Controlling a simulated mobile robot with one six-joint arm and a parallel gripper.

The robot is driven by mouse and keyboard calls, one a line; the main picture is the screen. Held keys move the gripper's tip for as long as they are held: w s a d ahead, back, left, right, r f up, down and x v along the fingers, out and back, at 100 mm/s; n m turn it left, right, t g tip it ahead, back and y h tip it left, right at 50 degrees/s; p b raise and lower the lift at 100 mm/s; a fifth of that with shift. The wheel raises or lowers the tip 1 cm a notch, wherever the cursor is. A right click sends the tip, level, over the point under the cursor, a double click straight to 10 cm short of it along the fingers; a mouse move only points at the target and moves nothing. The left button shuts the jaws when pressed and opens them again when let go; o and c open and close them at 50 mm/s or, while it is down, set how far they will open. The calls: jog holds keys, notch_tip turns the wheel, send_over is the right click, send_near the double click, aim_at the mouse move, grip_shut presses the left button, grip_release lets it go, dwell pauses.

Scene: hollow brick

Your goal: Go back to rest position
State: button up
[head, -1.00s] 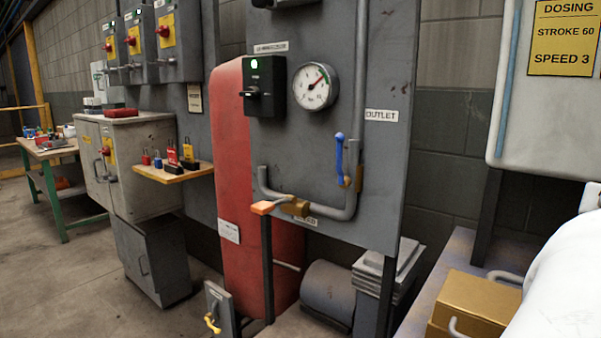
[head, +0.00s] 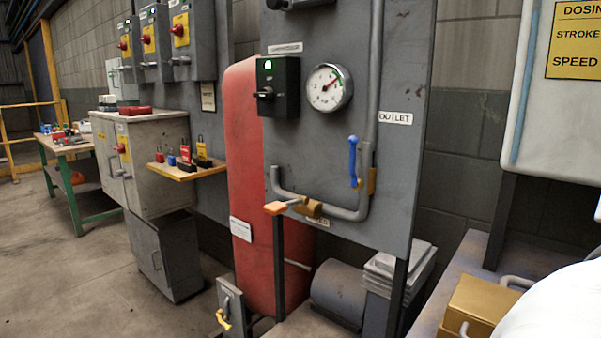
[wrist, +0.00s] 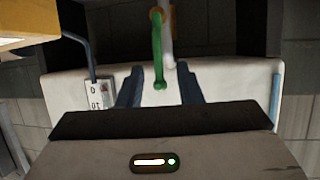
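My gripper (wrist: 160,72) shows in the wrist view with its two dark fingers spread apart. It is open, and neither finger touches anything. A green lever (wrist: 158,55) hangs from a pipe and appears between and beyond the fingertips, with a gap on both sides. I cannot tell how far off it is. The gripper does not show in the head view.
A grey panel (head: 345,200) carries a gauge (head: 329,88), a blue lever (head: 354,160) and an orange-ended lever (head: 277,208). A small shelf (head: 180,172) holds padlocks. A gold box (head: 482,305) sits at lower right. Floor (head: 90,290) is clear at left.

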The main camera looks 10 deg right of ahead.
jog(key=shift+v, duration=1.1)
